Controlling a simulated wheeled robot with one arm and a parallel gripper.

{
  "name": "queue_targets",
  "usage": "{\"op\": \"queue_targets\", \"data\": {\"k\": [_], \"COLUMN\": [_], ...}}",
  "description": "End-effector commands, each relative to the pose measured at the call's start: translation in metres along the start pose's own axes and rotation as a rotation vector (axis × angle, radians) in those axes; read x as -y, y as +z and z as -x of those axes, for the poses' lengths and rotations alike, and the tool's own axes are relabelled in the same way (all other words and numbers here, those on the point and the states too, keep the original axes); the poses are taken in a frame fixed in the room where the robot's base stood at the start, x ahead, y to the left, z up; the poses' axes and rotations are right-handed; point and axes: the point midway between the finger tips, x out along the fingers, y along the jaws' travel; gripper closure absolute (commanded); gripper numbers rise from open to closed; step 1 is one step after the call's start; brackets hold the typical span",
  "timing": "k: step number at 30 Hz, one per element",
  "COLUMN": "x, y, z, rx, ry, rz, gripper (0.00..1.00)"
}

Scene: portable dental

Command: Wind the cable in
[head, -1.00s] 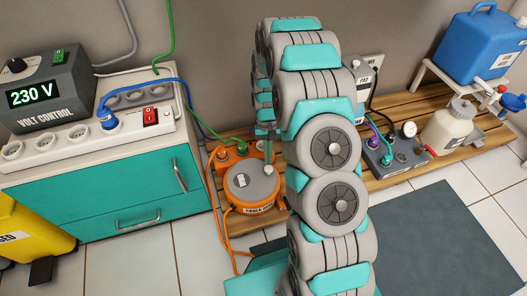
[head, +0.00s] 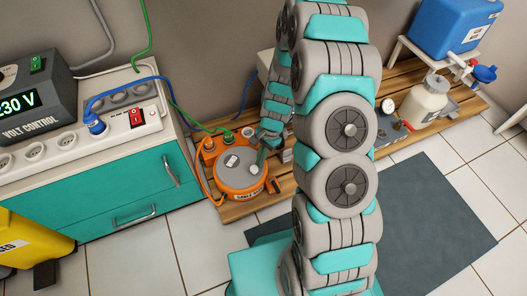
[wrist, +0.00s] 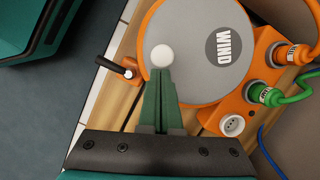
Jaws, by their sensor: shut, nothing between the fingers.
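The orange cable reel (head: 222,188) stands on the slatted wooden bench. Its grey top disc (wrist: 195,85) is marked WIND and carries a white knob (wrist: 162,55) near the edge. My gripper (wrist: 160,72) is shut and empty, with its green fingertips right at the knob; whether they touch it I cannot tell. In the head view my gripper (head: 260,162) is over the disc's right side. An orange cable (head: 194,175) loops down the reel's left side. A black-handled part (wrist: 118,67) sticks out of the reel's side.
Green and orange plugs (wrist: 265,93) sit in the reel's sockets. A teal cabinet (head: 95,200) with a power strip (head: 70,145) stands at left. My arm blocks the middle of the head view. A dark mat (head: 425,205) lies on the floor at right.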

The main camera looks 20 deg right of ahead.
Motion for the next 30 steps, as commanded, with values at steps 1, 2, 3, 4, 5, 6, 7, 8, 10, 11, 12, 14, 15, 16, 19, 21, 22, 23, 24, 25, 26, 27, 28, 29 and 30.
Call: {"op": "queue_targets", "data": {"k": [1, 2, 3, 4, 5, 6, 7, 8, 10, 11, 12, 14, 15, 16, 19, 21, 22, 23, 24, 25, 26, 27, 28, 29, 30], "x": [-0.003, -0.004, -0.005, -0.006, -0.006, -0.007, -0.007, -0.007, -0.009, -0.009, -0.009, -0.01, -0.011, -0.011, -0.011, -0.011, -0.011, -0.011, -0.011, -0.011, -0.011, -0.011, -0.011, -0.011, -0.011], "y": [0.004, 0.006, 0.007, 0.009, 0.01, 0.011, 0.011, 0.012, 0.014, 0.015, 0.016, 0.017, 0.018, 0.018, 0.019, 0.02, 0.02, 0.02, 0.02, 0.02, 0.02, 0.02, 0.02, 0.02, 0.02], "z": [0.001, 0.0, -0.001, -0.001, -0.001, -0.002, -0.002, -0.003, -0.004, -0.004, -0.005, -0.006, -0.006, -0.006, -0.007, -0.007, -0.007, -0.007, -0.007, -0.007, -0.007, -0.007, -0.007, -0.007, -0.007], "rx": [0.004, 0.003, 0.003, 0.004, 0.004, 0.003, 0.001, 0.0, -0.001, 0.0, 0.0, 0.001, 0.001, 0.001, 0.001, 0.001, 0.001, 0.001, 0.001, 0.001, 0.001, 0.001, 0.001, 0.001, 0.001], "ry": [-0.009, -0.017, -0.027, -0.033, -0.039, -0.048, -0.054, -0.056, -0.054, -0.054, -0.053, -0.053, -0.053, -0.052, -0.052, -0.052, -0.052, -0.052, -0.052, -0.052, -0.052, -0.052, -0.053, -0.053, -0.053], "rz": [-0.036, -0.057, -0.085, -0.105, -0.123, -0.145, -0.162, -0.167, -0.162, -0.161, -0.161, -0.161, -0.16, -0.16, -0.16, -0.16, -0.159, -0.159, -0.159, -0.159, -0.159, -0.159, -0.159, -0.159, -0.159], "gripper": [1.0, 1.0, 1.0, 1.0, 1.0, 1.0, 1.0, 1.0, 1.0, 1.0, 1.0, 1.0, 1.0, 1.0, 1.0, 1.0, 1.0, 1.0, 1.0, 1.0, 1.0, 1.0, 1.0, 1.0, 1.0]}}
